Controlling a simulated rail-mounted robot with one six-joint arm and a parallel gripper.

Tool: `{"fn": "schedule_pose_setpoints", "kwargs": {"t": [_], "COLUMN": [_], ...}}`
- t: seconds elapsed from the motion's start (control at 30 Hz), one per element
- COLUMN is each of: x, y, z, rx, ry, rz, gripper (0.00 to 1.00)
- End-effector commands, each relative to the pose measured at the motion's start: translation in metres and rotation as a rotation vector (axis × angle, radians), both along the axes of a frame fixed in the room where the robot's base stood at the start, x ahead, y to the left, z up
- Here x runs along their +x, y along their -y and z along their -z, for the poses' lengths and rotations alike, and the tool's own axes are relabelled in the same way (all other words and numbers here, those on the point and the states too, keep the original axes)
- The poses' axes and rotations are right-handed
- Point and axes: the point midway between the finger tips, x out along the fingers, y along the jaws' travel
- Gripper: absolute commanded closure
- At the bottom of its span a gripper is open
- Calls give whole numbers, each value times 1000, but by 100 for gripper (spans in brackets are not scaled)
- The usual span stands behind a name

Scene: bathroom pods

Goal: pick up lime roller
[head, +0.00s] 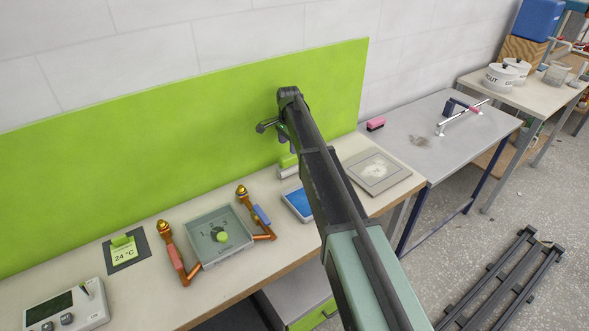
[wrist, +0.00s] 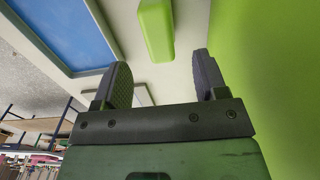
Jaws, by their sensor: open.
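The lime roller (head: 288,161) lies on the counter against the foot of the lime wall panel, partly hidden by my arm. In the wrist view the lime roller (wrist: 156,28) is a rounded lime bar, beyond the fingertips and between them in the picture. My gripper (head: 287,142) is above the roller, close to the wall panel, mostly hidden behind my arm in the head view. In the wrist view my gripper (wrist: 161,68) has its two dark fingers wide apart with nothing between them. It is apart from the roller.
The lime panel (wrist: 270,70) is close on the right in the wrist view. A blue-filled tray (head: 298,204) stands in front of the roller. A grey square plate (head: 376,173) lies to the right. Copper pipes with a grey box (head: 215,238) stand to the left.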

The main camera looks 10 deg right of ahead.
Motion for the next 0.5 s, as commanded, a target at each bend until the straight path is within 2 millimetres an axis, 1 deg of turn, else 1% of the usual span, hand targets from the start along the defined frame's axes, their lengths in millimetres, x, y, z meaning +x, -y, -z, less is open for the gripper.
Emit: {"fn": "schedule_pose_setpoints", "kwargs": {"t": [0.03, 0.1, 0.17, 0.27, 0.33, 0.37, 0.5], "x": [0, 0, 0, 0, -1, -1, -3], "y": [-1, -1, -1, -1, -1, -1, -3], "z": [23, 35, 39, 37, 40, 45, 74], "rx": [0, 0, 0, 0, 0, 0, 0], "ry": [0, 0, 0, 0, 0, 0, 0], "rz": [-1, -1, -2, -2, -2, -2, -3], "gripper": [34, 34, 34, 34, 34, 34, 34]}}
